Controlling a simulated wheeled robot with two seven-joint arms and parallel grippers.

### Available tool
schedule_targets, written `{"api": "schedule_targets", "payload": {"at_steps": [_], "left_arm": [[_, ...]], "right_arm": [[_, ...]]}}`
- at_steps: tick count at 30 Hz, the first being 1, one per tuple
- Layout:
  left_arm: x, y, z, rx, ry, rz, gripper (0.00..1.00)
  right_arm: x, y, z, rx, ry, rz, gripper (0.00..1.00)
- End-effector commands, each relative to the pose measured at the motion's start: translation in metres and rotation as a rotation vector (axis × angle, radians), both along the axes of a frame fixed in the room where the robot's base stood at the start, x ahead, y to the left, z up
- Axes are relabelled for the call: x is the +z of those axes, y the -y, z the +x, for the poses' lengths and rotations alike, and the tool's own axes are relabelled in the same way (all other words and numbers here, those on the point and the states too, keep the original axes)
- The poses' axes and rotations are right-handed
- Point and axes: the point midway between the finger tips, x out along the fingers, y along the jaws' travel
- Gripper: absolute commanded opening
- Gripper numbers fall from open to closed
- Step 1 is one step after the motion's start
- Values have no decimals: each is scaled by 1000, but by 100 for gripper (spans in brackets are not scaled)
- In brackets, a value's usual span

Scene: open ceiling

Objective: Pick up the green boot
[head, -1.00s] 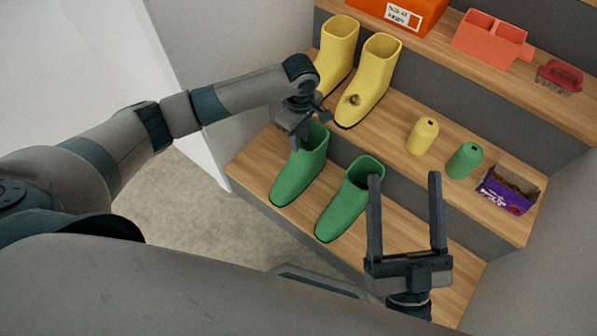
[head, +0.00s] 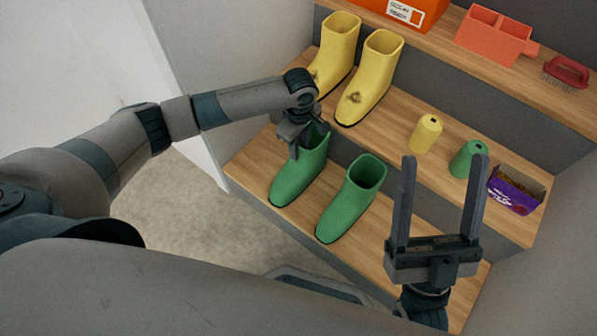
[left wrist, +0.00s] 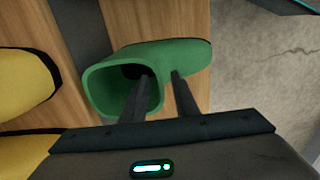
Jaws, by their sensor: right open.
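Two green boots stand on the lowest wooden step in the head view. My left gripper (head: 304,147) is at the top of the left green boot (head: 299,174). In the left wrist view, one finger of the gripper (left wrist: 160,76) reaches into the opening of this boot (left wrist: 183,57) and the other is outside, with the boot's wall between them. Whether the fingers press on the wall is unclear. The right green boot (head: 347,204) stands upright beside it. My right gripper (head: 441,160) is open and empty, right of the boots.
Yellow boots (head: 369,83), a yellow bottle (head: 425,134), a green bottle (head: 467,159) and a purple box (head: 514,190) stand on the middle step. An orange box (head: 400,12), a red caddy (head: 492,38) and a red brush (head: 567,72) are above. A wall borders the left.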

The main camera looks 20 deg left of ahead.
Motion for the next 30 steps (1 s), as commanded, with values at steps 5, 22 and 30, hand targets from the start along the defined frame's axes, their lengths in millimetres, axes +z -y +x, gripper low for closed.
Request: {"api": "schedule_targets", "payload": {"at_steps": [5,22,30], "left_arm": [[-18,0,0,0,0,1,27],[-18,0,-1,0,-1,0,13],[-18,0,-1,-1,-1,0,0]], "right_arm": [[11,8,-2,-14,84,20,69],[13,9,-2,-15,92,22,69],[13,9,-2,-15,91,22,69]]}}
